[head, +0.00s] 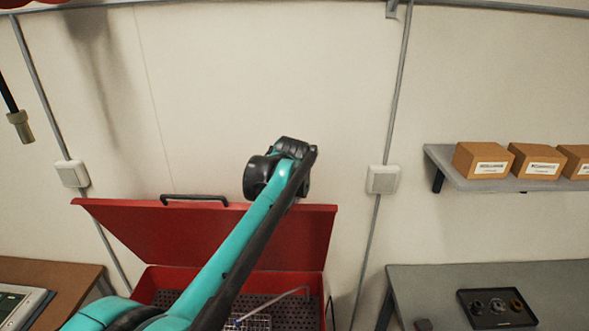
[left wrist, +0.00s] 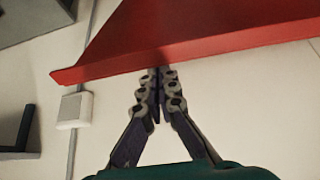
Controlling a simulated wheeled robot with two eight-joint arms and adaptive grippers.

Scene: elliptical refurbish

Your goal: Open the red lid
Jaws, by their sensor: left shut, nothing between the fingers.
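The red lid (head: 175,232) stands raised and tilted on the red box (head: 165,279), with the box's inside visible below it. A black handle (head: 195,198) sits on the lid's upper edge. My left arm reaches across the lid in the head view, its wrist at the lid's top right; the fingers are hidden there. In the left wrist view my left gripper (left wrist: 157,78) is shut and empty, its tips at the edge of the red lid (left wrist: 190,40). Whether they touch it I cannot tell. My right gripper is not in view.
A wire basket (head: 248,323) and a thin cable lie in the box on a dark perforated floor. A grey table (head: 440,280) with a black tray (head: 472,318) stands at right, below a shelf (head: 450,173) of cardboard boxes. A brown table (head: 60,272) is at left.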

